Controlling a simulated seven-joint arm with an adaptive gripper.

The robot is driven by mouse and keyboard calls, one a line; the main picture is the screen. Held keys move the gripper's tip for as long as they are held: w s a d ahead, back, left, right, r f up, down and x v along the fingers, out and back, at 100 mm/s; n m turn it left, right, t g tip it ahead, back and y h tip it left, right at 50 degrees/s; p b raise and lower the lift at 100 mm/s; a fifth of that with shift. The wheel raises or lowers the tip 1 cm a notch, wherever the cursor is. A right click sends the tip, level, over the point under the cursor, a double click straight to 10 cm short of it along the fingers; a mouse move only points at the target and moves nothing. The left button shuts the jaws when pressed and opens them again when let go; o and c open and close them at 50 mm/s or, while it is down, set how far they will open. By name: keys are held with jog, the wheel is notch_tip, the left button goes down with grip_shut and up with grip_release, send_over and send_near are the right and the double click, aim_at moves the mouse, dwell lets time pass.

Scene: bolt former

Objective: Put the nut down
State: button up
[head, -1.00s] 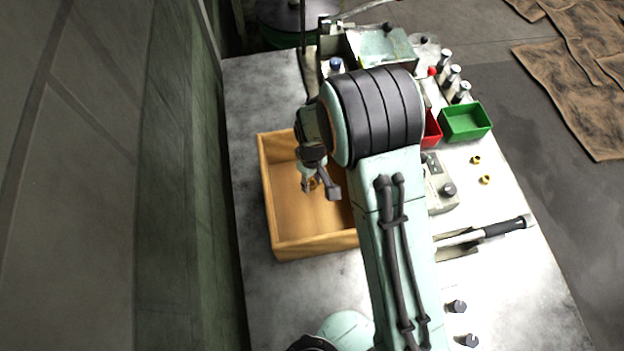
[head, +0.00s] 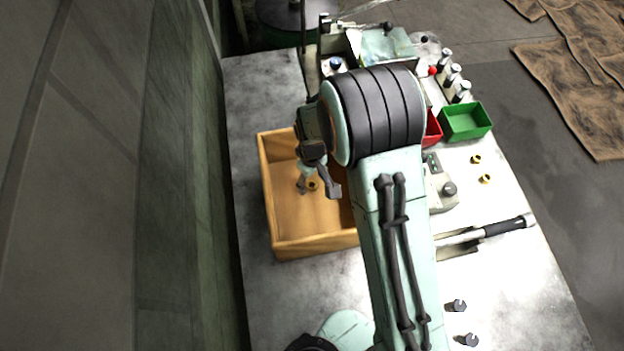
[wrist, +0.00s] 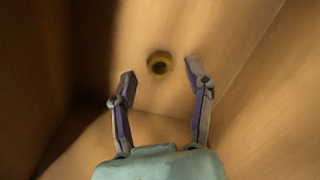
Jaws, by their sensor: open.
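A brass nut (head: 312,185) lies in the wooden box (head: 268,205) in the head view. In the wrist view the nut (wrist: 160,64) rests on the bottom of the box, beyond and between my fingertips, touching neither finger. My gripper (head: 318,190) is inside the box's outline in the head view, with its fingers apart. In the wrist view my gripper (wrist: 159,75) is open and empty. Part of the box is hidden behind my arm.
Two brass nuts (head: 476,160) lie on the table right of my arm. A green bin (head: 465,122), a red bin (head: 433,128) and a black-handled tool (head: 500,228) are also there. Bolts (head: 456,306) stand near the front. The box walls surround my gripper.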

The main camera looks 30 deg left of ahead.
notch_tip(320, 180, up, 11)
dwell(0.3)
jog(key=d+r+m, duration=0.3)
jog(key=d+r, duration=0.1)
jog(key=d, duration=0.3)
jog(key=d+r+m, duration=0.3)
jog(key=d+r, duration=0.2)
jog(key=d, duration=0.3)
jog(key=s+d+r+m, duration=0.2)
jog(key=s+d+m, duration=0.5)
jog(key=s+d, duration=0.5)
jog(key=shift+d+m+y, duration=0.2)
jog(key=shift+m+y, duration=0.2)
jog(key=shift+s+r, duration=0.1)
